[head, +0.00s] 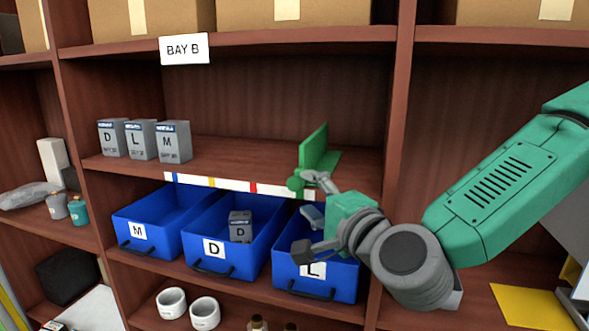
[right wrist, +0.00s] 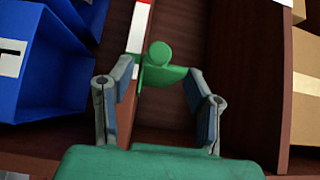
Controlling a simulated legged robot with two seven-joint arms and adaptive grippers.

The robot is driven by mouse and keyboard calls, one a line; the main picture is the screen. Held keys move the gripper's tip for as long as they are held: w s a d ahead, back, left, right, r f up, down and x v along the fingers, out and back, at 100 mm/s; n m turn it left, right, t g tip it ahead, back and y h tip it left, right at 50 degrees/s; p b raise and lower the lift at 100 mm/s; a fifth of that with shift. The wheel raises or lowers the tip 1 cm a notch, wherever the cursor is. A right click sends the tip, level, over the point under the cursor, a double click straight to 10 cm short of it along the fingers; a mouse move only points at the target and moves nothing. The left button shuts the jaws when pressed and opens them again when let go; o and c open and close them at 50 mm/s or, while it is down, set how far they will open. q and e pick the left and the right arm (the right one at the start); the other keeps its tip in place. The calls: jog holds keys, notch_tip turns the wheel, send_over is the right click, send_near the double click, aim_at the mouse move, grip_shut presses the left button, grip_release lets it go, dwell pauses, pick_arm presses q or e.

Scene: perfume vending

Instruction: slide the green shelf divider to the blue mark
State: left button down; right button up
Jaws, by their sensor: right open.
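The green divider (head: 314,150) stands upright at the right part of the middle shelf, with a round knob (head: 295,184) at its front. The blue mark (head: 174,178) is on the white strip along the shelf's front edge, well left of the divider. My right gripper (head: 308,213) is open at the shelf edge by the knob. In the right wrist view, its two fingers (right wrist: 160,78) are spread, with the green divider's knob (right wrist: 159,52) just beyond and between them. Whether a finger touches it, I cannot tell. My left gripper is not in view.
The strip also bears yellow and red marks (head: 253,188). Grey boxes (head: 142,140) stand at the shelf's left; the shelf between them and the divider is clear. Blue bins (head: 235,262) sit below, and a brown upright (head: 398,130) stands to the right.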

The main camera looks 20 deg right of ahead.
aim_at(297, 187)
jog(key=w, duration=0.3)
jog(key=w+a, duration=0.1)
jog(key=w, duration=0.2)
jog(key=shift+a+f, duration=0.1)
jog(key=shift+f, duration=0.1)
grip_shut()
